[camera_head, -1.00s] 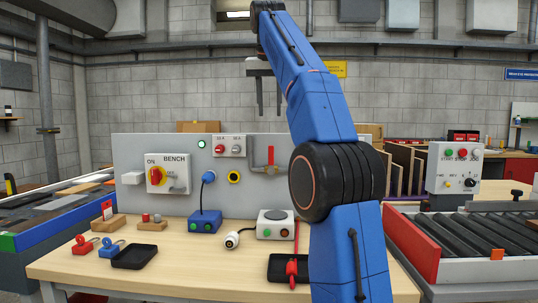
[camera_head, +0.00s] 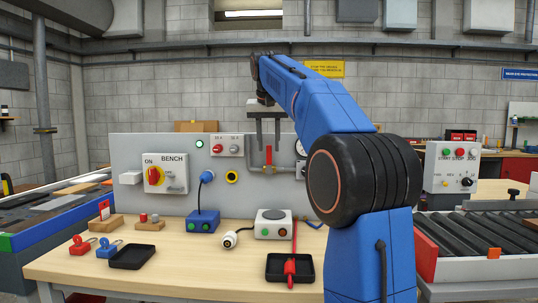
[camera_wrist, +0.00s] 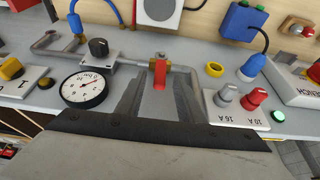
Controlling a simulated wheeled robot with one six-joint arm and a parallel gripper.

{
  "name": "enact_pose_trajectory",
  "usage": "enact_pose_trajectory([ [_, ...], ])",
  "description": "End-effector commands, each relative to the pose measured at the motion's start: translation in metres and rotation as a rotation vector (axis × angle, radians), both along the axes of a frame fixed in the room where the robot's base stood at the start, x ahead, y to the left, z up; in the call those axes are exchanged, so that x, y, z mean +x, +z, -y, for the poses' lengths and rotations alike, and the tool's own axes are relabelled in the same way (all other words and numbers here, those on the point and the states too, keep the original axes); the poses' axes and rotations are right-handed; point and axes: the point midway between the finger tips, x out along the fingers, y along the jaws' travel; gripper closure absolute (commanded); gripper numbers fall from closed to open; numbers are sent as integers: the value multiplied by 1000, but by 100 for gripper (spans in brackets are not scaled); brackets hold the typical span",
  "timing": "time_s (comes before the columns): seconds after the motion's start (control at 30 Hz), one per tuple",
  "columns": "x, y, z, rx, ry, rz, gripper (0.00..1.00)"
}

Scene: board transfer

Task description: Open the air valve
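The air valve is a red lever (camera_head: 268,154) on a grey pipe (camera_head: 254,167) fixed to the upright grey panel (camera_head: 125,200). In the wrist view the red lever (camera_wrist: 160,74) sits on a brass body, just beyond the fingertips and in line with the gap between them. My gripper (camera_head: 265,145) is open and empty, in front of the panel, with its fingers pointing down at the valve in the head view. Its two fingers also show in the wrist view (camera_wrist: 160,80), one on each side of the lever. I cannot tell whether either finger touches it.
A round gauge (camera_wrist: 84,87) and a black knob (camera_wrist: 98,47) are beside the valve. On its other side are the 10 A and 16 A switches (camera_wrist: 241,103) and a yellow ring socket (camera_wrist: 215,69). A black tray (camera_head: 275,279) with a red item lies on the bench below.

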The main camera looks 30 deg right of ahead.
Motion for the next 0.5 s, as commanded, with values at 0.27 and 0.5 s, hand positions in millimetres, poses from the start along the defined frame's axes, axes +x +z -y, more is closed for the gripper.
enact_pose_trajectory([
  [0.27, 11, -32, 7, 1, 0, -1, 66],
  [0.5, 14, -39, 9, 0, 0, 0, 66],
])
